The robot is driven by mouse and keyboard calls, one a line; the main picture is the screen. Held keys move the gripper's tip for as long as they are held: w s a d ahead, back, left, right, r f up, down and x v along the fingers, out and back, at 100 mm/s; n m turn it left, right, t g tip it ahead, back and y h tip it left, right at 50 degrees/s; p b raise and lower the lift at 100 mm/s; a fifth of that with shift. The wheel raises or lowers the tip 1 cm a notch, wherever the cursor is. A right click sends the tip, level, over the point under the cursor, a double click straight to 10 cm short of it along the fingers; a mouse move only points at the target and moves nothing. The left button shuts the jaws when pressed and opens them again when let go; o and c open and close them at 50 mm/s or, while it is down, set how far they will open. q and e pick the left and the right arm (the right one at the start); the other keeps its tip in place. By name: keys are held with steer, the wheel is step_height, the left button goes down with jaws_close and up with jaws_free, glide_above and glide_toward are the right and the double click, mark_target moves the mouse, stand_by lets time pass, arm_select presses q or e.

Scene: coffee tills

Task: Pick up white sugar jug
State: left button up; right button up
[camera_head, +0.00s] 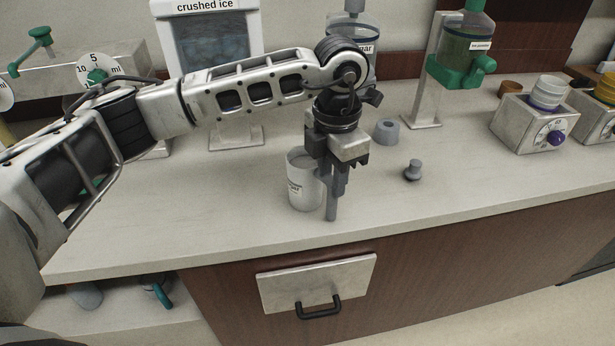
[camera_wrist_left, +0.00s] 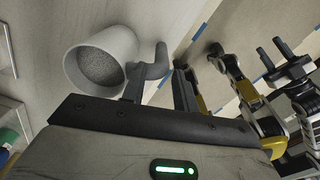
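The white sugar jug (camera_head: 303,184) stands upright on the counter, a light cup with a printed label. In the left wrist view the jug (camera_wrist_left: 103,58) shows grey grains inside and a grey handle (camera_wrist_left: 155,62) on its side. My left gripper (camera_head: 334,200) points down just right of the jug in the head view, hiding its handle side. In the left wrist view its two fingers (camera_wrist_left: 158,88) are apart, with the handle between or just beyond them. Firm contact does not show. My right gripper (camera_wrist_left: 271,48) shows at the wrist view's right, its prongs apart and empty.
A small grey tamper-like piece (camera_head: 413,170) and a grey ring-shaped piece (camera_head: 387,131) stand right of my left gripper. The crushed ice dispenser (camera_head: 208,60) and sugar dispenser (camera_head: 362,62) stand behind. The front right counter is clear.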

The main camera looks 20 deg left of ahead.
arm_select(q)
step_height(320, 180, down, 3)
steer(key=shift+d+r, duration=0.15)
steer(key=shift+r, duration=0.05)
steer(key=shift+f, duration=0.45)
jaws_close()
steer(key=shift+r, duration=0.2)
